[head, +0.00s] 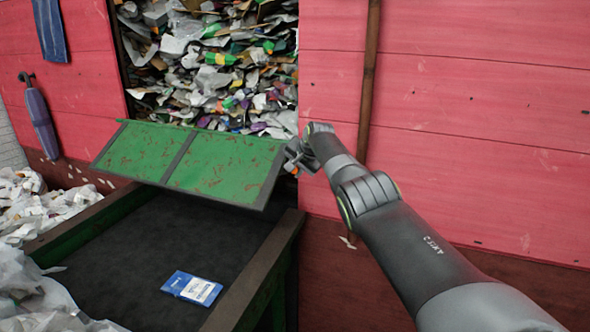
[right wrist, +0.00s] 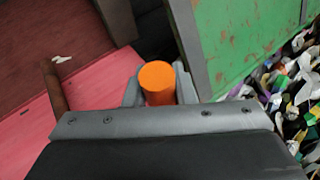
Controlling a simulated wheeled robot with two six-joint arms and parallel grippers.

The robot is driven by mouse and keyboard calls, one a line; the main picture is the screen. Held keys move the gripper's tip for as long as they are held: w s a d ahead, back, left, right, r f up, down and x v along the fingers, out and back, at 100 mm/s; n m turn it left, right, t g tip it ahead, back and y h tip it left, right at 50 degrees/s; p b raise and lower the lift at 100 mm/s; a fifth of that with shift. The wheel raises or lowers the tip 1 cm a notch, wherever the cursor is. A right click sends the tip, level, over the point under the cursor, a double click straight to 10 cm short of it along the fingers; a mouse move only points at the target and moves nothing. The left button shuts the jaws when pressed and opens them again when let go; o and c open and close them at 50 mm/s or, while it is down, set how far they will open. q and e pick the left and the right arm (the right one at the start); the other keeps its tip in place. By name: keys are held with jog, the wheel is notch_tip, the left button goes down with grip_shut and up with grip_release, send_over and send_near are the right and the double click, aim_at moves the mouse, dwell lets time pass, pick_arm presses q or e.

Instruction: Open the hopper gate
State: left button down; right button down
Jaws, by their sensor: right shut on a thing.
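The hopper gate (head: 232,166) is a green, rust-flecked panel with dark grey bars. It is tilted outward, its lower edge raised above the belt (head: 147,240), with waste showing behind it. In the right wrist view, the gate (right wrist: 232,40) lies just right of the fingers. My right gripper (head: 297,162) is at the gate's right edge. It is shut on an orange round-ended handle (right wrist: 157,76), which sits between its fingers. How the handle joins the gate is hidden. My left gripper is not in view.
Mixed waste (head: 215,62) fills the hopper opening. A blue and white packet (head: 192,288) lies on the belt, between dark side rails (head: 262,268). A pink wall (head: 470,120) with a rusty upright pipe (head: 370,75) stands right of the gate. Pale litter (head: 35,215) heaps at left.

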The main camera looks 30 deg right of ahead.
jog(key=shift+r, duration=0.3)
jog(key=c, duration=1.6)
grip_release()
jog(key=o, duration=0.4)
jog(key=shift+f, duration=0.15)
